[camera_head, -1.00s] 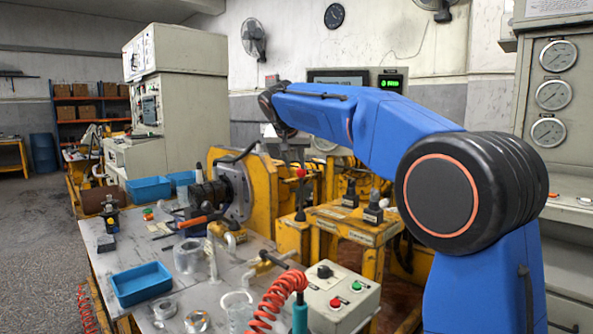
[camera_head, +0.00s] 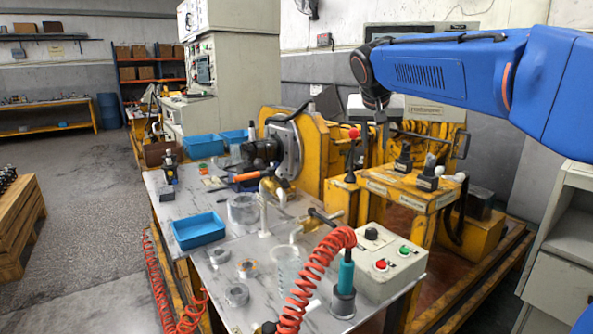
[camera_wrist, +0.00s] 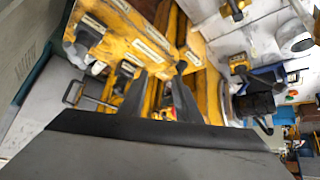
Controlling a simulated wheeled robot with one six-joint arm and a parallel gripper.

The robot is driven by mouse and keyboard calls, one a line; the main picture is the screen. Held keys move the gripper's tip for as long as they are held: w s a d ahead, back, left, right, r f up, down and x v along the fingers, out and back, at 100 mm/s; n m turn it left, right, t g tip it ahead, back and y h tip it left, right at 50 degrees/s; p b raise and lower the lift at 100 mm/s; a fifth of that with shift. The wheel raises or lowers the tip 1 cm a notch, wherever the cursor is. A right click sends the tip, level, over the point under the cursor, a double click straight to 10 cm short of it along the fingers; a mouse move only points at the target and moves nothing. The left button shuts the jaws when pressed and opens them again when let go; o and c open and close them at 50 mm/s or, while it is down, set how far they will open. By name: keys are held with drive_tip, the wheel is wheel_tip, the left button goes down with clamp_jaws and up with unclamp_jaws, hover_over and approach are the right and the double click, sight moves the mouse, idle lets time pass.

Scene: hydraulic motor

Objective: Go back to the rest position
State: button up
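My blue arm reaches in from the right in the head view, above the workbench. My gripper (camera_head: 381,118) hangs at the arm's left end, over the yellow frame behind the bench. The wrist view shows its two dark fingers apart with nothing between them, so my gripper (camera_wrist: 160,70) is open and empty. Below it in the wrist view lies yellow machinery (camera_wrist: 140,38), apart from the fingers as far as I can tell.
The bench (camera_head: 215,266) holds a blue tray (camera_head: 198,230), metal rings (camera_head: 237,294), a control box (camera_head: 384,262) and a red coiled hose (camera_head: 312,275). The hydraulic motor (camera_head: 262,150) sits at its far end. A wooden crate (camera_head: 18,225) stands left. The floor between is clear.

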drive_tip(key=s+d+f+n, duration=0.1)
drive_tip(key=s+d+f, duration=0.1)
drive_tip(key=s+f, duration=0.35)
drive_tip(key=s+d+f+g+y, duration=0.1)
drive_tip(key=s+d+f, duration=0.1)
drive_tip(key=s, duration=0.7)
drive_tip(key=s+d+f+n, duration=0.15)
drive_tip(key=s+f, duration=0.25)
drive_tip(key=s, duration=0.4)
drive_tip(key=s+f+g+y, duration=0.1)
drive_tip(key=s+f, duration=1.6)
drive_tip(key=s, duration=0.1)
drive_tip(key=shift+s+d+n+y, duration=0.2)
drive_tip(key=shift+d+n+y, duration=0.15)
drive_tip(key=shift+d+y, duration=0.1)
